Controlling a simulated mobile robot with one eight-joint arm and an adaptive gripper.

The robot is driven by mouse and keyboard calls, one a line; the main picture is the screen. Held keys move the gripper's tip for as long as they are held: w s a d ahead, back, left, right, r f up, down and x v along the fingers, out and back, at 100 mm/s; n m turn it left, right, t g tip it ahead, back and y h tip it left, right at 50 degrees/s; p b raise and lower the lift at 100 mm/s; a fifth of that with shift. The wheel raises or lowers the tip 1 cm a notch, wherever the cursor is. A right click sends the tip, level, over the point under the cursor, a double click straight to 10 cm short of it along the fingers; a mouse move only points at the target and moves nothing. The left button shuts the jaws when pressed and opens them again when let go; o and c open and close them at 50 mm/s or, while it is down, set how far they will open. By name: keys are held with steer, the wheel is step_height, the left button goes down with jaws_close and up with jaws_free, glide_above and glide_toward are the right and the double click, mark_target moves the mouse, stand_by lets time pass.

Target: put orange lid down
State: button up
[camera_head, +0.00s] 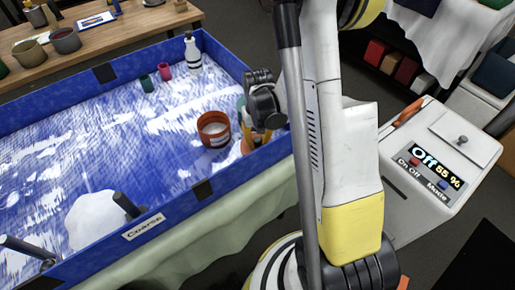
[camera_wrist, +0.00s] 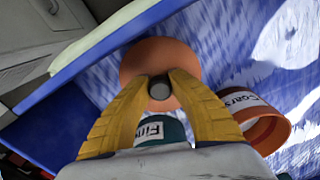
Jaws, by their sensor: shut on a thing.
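The orange lid (camera_wrist: 150,52) is a round disc with a grey knob (camera_wrist: 159,89). My gripper (camera_wrist: 160,82) has its yellow fingers closed on the knob. The lid is over the blue tray, near its raised edge; I cannot tell whether it touches the tray floor. An open orange jar (camera_wrist: 270,130), partly lettered "Coars", stands to the right in the wrist view. A green jar (camera_wrist: 172,128) lettered "Fin" is partly hidden behind my fingers.
The blue tray's wall (camera_head: 205,190) borders the work area. A white bottle (camera_head: 193,54), a pink cup (camera_head: 165,69) and a green cup (camera_head: 147,83) stand towards the back. The tray's middle is mostly clear.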

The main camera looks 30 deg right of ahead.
mark_target(257, 147)
steer(key=shift+f+b, duration=0.35)
steer(key=shift+f, duration=1)
steer(key=shift+f, duration=0.2)
steer(key=o, duration=0.9)
steer(key=shift+r, duration=0.1)
